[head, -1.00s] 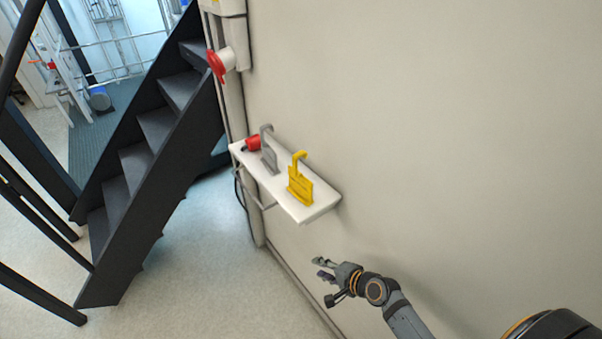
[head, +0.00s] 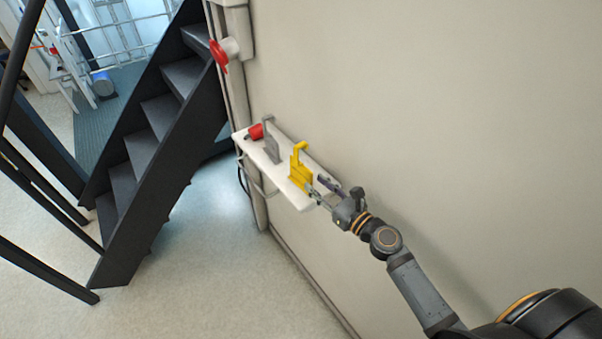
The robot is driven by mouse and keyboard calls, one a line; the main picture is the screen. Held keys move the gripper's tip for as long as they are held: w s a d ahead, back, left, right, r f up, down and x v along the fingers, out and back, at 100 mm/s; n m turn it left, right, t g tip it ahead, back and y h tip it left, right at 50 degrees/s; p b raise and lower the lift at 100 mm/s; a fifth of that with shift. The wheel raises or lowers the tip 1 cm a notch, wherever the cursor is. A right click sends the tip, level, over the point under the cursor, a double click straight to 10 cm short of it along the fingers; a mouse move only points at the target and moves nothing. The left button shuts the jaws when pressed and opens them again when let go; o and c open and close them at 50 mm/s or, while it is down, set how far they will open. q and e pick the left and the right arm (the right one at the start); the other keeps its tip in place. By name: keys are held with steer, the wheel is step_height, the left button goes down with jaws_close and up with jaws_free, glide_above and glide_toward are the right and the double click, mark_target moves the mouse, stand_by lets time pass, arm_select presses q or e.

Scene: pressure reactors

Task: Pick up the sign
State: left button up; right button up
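A yellow sign (head: 299,168) with a hook-like top stands upright on a white wall shelf (head: 257,160), near the shelf's right end. A similar grey sign (head: 270,142) stands to its left. The task does not say which of the two is meant. My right gripper (head: 320,189) is at the shelf's right end, just right of the yellow sign. Its fingers are spread apart and point toward the sign's lower part. I cannot tell whether a fingertip touches it. My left gripper is not in view.
A red object (head: 255,132) lies at the shelf's left end. A red switch handle (head: 218,56) sits on the wall above. A dark staircase (head: 150,150) stands left of the shelf. The wall (head: 430,100) bounds the right side. The floor (head: 210,270) below is clear.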

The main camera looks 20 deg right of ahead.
mark_target(291, 163)
steer(key=x, duration=0.4)
steer(key=shift+w+a+p, duration=0.1)
steer(key=shift+p, duration=0.3)
steer(key=shift+w, duration=0.15)
steer(key=x, duration=0.2)
steer(key=p+x, duration=0.1)
steer(key=x, duration=0.2)
steer(key=shift+a+f, duration=0.15)
steer(key=shift+f, duration=0.05)
steer(key=shift+s+r, duration=0.1)
steer(key=shift+s, duration=0.15)
steer(key=c, duration=0.3)
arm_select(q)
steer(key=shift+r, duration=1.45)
arm_select(e)
steer(key=shift+w, duration=0.1)
jaws_close()
